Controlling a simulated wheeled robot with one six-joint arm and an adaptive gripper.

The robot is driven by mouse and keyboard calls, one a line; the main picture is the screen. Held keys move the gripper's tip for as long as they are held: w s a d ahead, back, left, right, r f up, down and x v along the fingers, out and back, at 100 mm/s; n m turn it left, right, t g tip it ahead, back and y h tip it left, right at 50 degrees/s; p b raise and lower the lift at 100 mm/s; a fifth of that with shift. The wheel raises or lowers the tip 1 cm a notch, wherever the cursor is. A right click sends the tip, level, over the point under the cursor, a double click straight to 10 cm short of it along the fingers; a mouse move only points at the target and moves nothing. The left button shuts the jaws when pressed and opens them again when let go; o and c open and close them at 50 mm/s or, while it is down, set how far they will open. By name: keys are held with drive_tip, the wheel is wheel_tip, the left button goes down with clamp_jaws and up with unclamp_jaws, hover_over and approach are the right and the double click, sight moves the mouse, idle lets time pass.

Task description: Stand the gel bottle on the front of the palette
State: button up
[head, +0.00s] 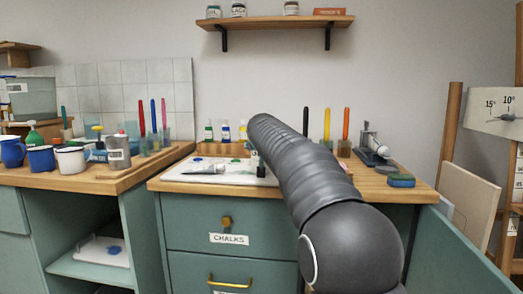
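The palette (185,176) is a white board with paint blobs, lying on the wooden top of the right cabinet. My dark arm reaches over the cabinet from the lower right and covers the palette's right side. Only a small dark part of my gripper (261,170) shows below the arm's far end, at the palette's right. Whether it is open or holds something is hidden. I cannot tell which bottle is the gel bottle; small bottles (226,132) stand behind the palette.
A left counter holds mugs (70,159), a grey container (118,152), a green bottle (33,134) and brushes in cups. At right are a grey metal device (373,152) and a blue-green sponge (401,181). A shelf (275,23) hangs above.

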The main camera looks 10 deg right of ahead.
idle(0.3)
drive_tip(key=shift+f, duration=0.2)
drive_tip(key=o, duration=1.6)
drive_tip(key=shift+c, duration=0.2)
drive_tip(key=shift+r, duration=0.2)
drive_tip(key=b+v, duration=0.2)
drive_tip(key=v, duration=1)
drive_tip(key=shift+f, duration=0.15)
drive_tip(key=s+f+g, duration=0.2)
drive_tip(key=s+f, duration=0.8)
drive_tip(key=s, duration=0.4)
drive_tip(key=s+f+n+g+y, duration=0.1)
drive_tip(key=s+f+g, duration=0.2)
drive_tip(key=s+f, duration=0.8)
drive_tip(key=s+d+f+g+y, duration=0.1)
drive_tip(key=s+f+g, duration=0.1)
drive_tip(key=s+f, duration=0.9)
drive_tip(key=s, duration=0.6)
drive_tip(key=shift+n+g, duration=0.3)
drive_tip(key=shift+n, duration=0.1)
